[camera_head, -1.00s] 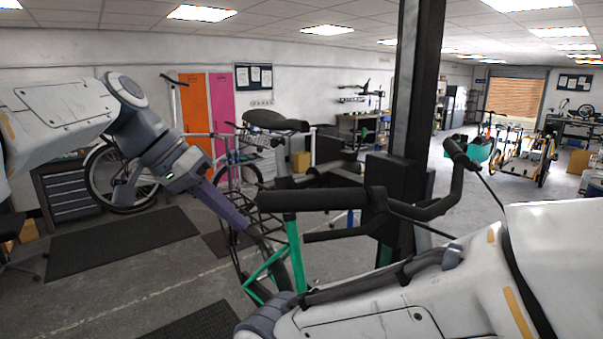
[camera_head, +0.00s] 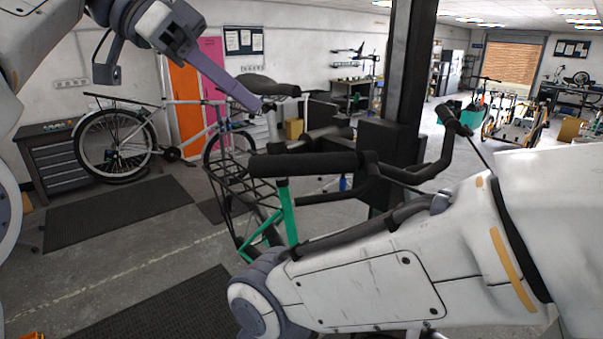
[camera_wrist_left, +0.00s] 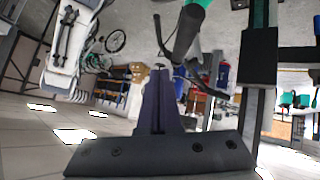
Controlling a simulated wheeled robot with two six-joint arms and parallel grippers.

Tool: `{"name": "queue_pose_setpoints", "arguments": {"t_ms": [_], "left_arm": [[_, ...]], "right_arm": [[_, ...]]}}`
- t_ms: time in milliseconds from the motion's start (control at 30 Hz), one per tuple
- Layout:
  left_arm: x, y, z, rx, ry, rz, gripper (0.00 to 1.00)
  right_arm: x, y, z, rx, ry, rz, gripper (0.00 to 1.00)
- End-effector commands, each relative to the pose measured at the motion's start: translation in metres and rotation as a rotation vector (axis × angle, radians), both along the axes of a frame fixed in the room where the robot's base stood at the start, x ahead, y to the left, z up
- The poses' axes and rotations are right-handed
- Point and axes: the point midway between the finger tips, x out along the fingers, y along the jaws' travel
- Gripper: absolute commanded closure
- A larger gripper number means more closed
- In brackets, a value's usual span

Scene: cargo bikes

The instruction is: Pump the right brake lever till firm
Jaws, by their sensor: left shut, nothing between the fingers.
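The green bike's handlebar has a near black grip (camera_head: 305,163) and a far black grip (camera_head: 455,120) in the head view. A slim black brake lever (camera_head: 345,196) runs below the near grip, apart from it. I cannot tell for sure which side's lever it is. My left gripper (camera_head: 262,105) is shut and empty, its purple fingers pointing down right, above the near grip in the picture and not visibly touching the lever. In the left wrist view, the shut fingers (camera_wrist_left: 158,75) point up beside a black bar. My right gripper is out of view; only my right arm shows.
A black post (camera_head: 405,80) stands behind the handlebar. A black wire basket (camera_head: 230,180) is left of the green frame tube (camera_head: 287,210). A white bike (camera_head: 120,140) stands by the lockers (camera_head: 185,110). Open floor with dark mats (camera_head: 120,212) lies left.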

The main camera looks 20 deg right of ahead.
Motion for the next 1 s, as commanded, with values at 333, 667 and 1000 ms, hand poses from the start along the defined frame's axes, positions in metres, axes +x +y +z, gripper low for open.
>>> {"name": "queue_pose_setpoints", "arguments": {"t_ms": [333,667,1000], "left_arm": [[-0.023,-0.047,-0.045,0.003,0.004,-0.004,1.00],[-0.036,-0.064,-0.084,0.003,0.003,0.001,1.00],[-0.040,-0.064,-0.099,0.001,0.000,0.001,1.00]], "right_arm": [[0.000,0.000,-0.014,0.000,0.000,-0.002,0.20],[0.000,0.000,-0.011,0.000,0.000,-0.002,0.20],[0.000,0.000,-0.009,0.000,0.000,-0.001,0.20]]}}
